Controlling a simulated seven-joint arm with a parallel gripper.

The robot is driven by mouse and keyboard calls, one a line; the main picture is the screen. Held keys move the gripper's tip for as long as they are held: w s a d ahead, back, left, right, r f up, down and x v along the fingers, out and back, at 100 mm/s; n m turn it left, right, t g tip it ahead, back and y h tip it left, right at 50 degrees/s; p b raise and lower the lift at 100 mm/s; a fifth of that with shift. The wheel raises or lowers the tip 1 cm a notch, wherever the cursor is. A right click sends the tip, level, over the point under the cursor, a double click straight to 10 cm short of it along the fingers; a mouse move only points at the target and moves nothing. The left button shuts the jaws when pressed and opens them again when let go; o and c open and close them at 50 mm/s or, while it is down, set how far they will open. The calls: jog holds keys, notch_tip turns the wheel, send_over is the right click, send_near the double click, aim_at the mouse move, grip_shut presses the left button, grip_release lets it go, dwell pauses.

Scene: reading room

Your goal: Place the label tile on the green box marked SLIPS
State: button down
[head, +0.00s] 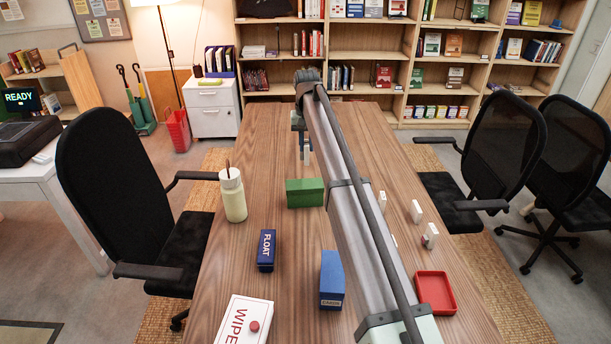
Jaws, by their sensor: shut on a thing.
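A green box (304,193) stands on the wooden table, left of my arm; no SLIPS marking can be read on it from here. My gripper (305,158) is above the table, just beyond the green box in the picture and apart from it. It is shut on a small pale piece, the label tile (308,146), of which only a sliver shows beside the fingers; its face cannot be read.
The table's far end is clear.

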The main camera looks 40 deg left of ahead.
notch_tip(320, 180, down, 9)
dwell(0.5)
jog(key=shift+f, duration=0.2)
jog(key=c, duration=1)
grip_release()
jog(key=shift+r, duration=0.1)
notch_tip(320, 180, up, 12)
jog(key=shift+r, duration=0.1)
